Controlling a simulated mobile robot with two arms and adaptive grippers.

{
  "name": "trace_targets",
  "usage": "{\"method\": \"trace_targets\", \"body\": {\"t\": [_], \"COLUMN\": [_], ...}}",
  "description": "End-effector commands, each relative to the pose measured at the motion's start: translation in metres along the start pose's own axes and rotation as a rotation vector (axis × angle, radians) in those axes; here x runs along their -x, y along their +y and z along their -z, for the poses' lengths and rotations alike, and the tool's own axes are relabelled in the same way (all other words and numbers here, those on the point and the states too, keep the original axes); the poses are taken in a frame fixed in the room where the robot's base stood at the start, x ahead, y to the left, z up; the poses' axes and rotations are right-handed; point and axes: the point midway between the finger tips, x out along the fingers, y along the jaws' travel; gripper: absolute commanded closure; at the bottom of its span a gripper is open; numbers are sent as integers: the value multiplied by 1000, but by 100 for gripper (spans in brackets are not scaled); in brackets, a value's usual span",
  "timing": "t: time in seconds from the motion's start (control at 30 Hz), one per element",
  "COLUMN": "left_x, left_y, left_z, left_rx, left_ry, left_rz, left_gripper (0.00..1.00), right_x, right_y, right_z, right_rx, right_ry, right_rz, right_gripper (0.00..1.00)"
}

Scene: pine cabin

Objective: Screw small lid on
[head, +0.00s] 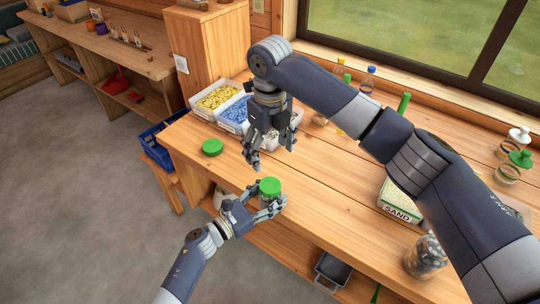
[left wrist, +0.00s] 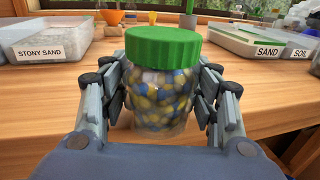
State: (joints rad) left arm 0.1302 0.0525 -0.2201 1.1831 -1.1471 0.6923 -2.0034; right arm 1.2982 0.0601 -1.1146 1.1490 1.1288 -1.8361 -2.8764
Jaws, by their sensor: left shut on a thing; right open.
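A clear jar (left wrist: 158,98) of blue and yellow beads stands near the front edge of the bench. A green lid (left wrist: 163,47) sits level on its mouth; this lid also shows in the head view (head: 270,186). I cannot tell how tight it is. My left gripper (head: 272,204) is shut around the jar's body, fingers on both sides below the lid. My right gripper (head: 272,158) is open and empty, above and behind the jar, pointing down, apart from the lid. A second green lid (head: 212,147) lies loose on the bench to the left.
Trays of yellow (head: 217,97) and blue pieces (head: 236,110) stand behind my right gripper. A SAND box (head: 399,213) and a jar of grey stones (head: 425,257) stand to the right. Bottles line the window side.

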Motion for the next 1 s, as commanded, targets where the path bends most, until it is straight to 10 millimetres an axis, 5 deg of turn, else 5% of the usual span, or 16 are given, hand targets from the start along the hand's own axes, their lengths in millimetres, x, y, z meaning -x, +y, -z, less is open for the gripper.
{"method": "trace_targets", "body": {"t": [0.17,0.2,0.3,0.7,1.0], "left_x": [0,0,0,4,57], "left_y": [0,0,0,0,0], "left_z": [0,0,0,1,2], "left_rx": [1,1,1,0,0], "left_ry": [1,1,1,1,4], "left_rz": [0,0,0,0,0], "left_gripper": [82,37,20,20,20], "right_x": [0,0,0,0,0], "right_y": [0,0,0,0,0], "right_z": [0,0,0,0,0], "right_rx": [0,0,0,0,0], "right_ry": [0,0,0,0,0], "right_rz": [0,0,0,-1,-1], "right_gripper": [25,25,25,25,25]}}
